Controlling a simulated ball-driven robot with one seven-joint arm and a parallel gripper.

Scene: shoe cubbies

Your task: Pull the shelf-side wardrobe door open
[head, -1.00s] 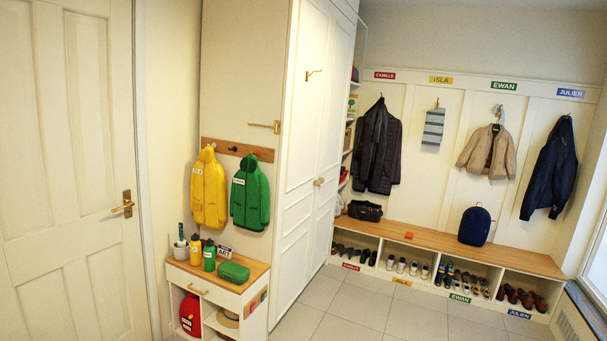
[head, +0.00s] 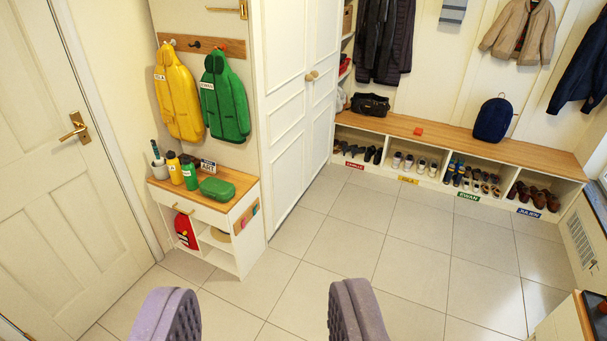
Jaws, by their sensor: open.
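The white wardrobe stands left of the middle, with two tall panelled doors that look shut. The shelf-side door (head: 324,110) is the right one, beside the open shelves. A small round brass knob (head: 312,76) sits near the seam between the doors, and a second knob seems to overlap it. My gripper (head: 258,318) shows at the bottom edge as two purple-grey padded fingers. They are wide apart with only floor between them. It is well in front of the wardrobe and touches nothing.
A small white cabinet (head: 222,238) with bottles and a green box stands left of the wardrobe. A long shoe bench (head: 450,146) runs along the back wall. A wooden-edged unit (head: 568,318) is at lower right. The tiled floor (head: 400,255) between is clear.

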